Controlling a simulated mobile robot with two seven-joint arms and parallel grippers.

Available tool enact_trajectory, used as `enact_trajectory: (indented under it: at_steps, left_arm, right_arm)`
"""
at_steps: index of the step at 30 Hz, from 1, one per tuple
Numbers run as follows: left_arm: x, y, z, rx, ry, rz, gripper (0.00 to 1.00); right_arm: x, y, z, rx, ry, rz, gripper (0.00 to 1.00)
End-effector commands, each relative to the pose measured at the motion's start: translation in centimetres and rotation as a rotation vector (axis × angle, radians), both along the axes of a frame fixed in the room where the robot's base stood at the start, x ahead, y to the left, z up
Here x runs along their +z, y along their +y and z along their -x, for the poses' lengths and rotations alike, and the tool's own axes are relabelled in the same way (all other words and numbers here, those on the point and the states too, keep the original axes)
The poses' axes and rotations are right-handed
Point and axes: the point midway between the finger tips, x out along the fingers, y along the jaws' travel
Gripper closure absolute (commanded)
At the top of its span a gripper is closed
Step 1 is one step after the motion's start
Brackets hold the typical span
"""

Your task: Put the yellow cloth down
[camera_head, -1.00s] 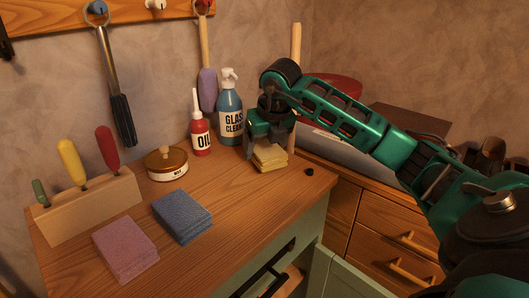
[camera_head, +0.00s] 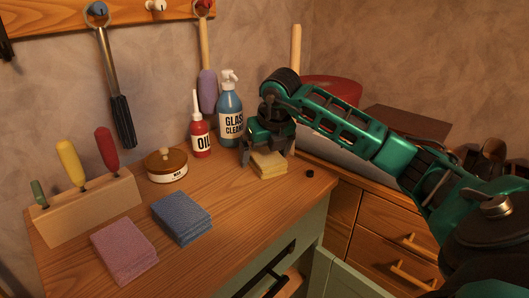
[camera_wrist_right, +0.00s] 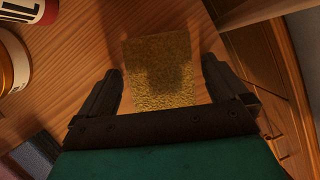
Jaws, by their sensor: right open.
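The folded yellow cloth (camera_head: 269,164) lies on the wooden cabinet top near its right edge; it also shows in the right wrist view (camera_wrist_right: 160,75). My right gripper (camera_head: 266,158) is right above it, pointing down. In the right wrist view the two fingers (camera_wrist_right: 165,88) are spread wide, one on each side of the cloth, with wood visible between each finger and the cloth. My left gripper is not in view.
The glass cleaner bottle (camera_head: 230,110) and red oil bottle (camera_head: 200,136) stand left of my gripper. A wax tin (camera_head: 166,166), blue cloth (camera_head: 181,217), pink cloth (camera_head: 124,250) and wooden tool block (camera_head: 86,207) are further left.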

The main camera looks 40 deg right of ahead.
Motion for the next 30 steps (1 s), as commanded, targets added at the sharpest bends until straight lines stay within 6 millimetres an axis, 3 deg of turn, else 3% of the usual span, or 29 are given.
enact_trajectory:
  at_steps: [5,12,18,30]
  left_arm:
    - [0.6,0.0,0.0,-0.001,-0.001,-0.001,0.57]
    - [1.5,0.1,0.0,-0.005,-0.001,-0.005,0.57]
    - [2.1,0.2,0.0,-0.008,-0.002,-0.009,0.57]
    - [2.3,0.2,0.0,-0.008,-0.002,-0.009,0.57]
  right_arm:
    - [2.1,0.2,0.5,0.001,-0.006,0.002,0.0]
    - [7.1,0.8,2.5,0.001,-0.006,0.002,0.0]
    - [10.2,1.2,3.7,0.001,-0.004,0.001,0.0]
    - [11.4,1.4,4.4,-0.001,-0.001,0.0,0.0]
